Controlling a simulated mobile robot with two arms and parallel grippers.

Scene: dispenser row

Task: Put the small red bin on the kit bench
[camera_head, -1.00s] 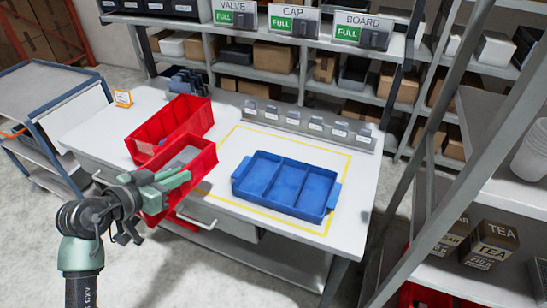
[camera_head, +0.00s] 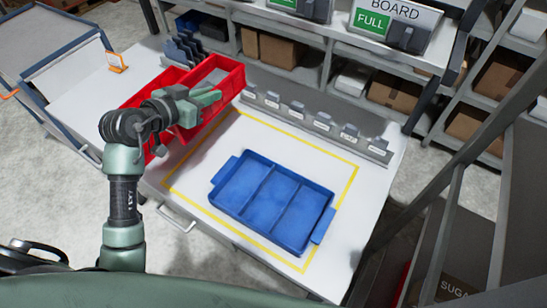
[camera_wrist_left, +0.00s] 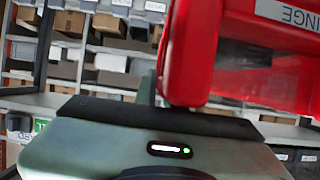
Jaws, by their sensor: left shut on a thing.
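The small red bin (camera_head: 228,82) is in my left gripper (camera_head: 208,99), which is shut on its near wall. It is over the back left of the kit bench (camera_head: 365,165), beside a second red bin (camera_head: 143,98); I cannot tell whether it touches the bench. In the left wrist view the red bin (camera_wrist_left: 191,50) fills the upper right, with a white label partly cut off. My arm hides part of both bins. My right gripper is not in view.
A blue divided tray (camera_head: 320,232) sits inside the yellow outline on the bench. A row of grey label holders (camera_head: 320,121) lines the back edge. A grey trolley (camera_head: 35,40) is at the left, shelving at the right.

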